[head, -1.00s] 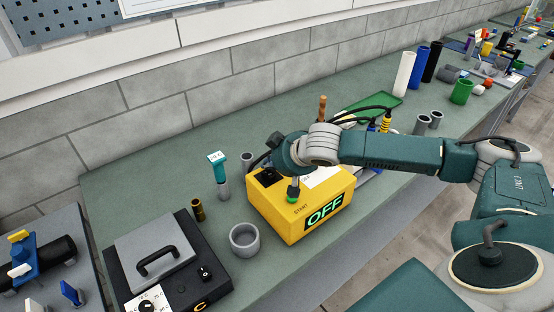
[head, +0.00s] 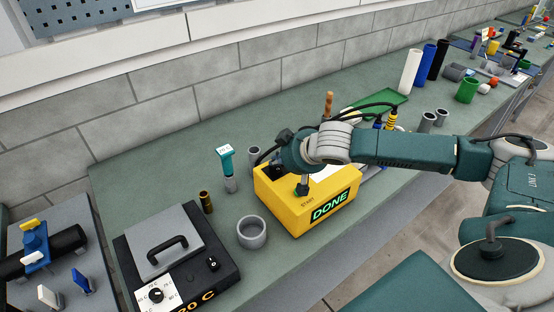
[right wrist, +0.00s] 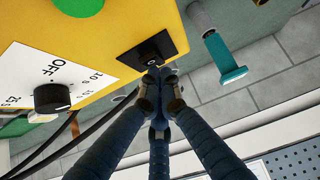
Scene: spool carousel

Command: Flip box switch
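The yellow box (head: 290,213) stands on the bench with its front display (head: 330,205) lit "DONE". In the right wrist view, its black switch (right wrist: 150,47) sits on the top face, beside a white dial plate with a black knob (right wrist: 52,97). My right gripper (right wrist: 161,75) has its fingers drawn together, tips at the wall-side edge of the switch and nothing visible held. I cannot tell whether they touch it. In the head view my right wrist hides much of the box top and the fingers. My left gripper is out of view.
A teal-topped tool (head: 228,160), a brass cylinder (head: 206,201) and a grey cup (head: 252,232) stand left of the box. A black-and-grey heater (head: 200,262) is at lower left. Dark cables run behind the box. Tubes (head: 411,72) and a green tray (head: 385,105) are farther right.

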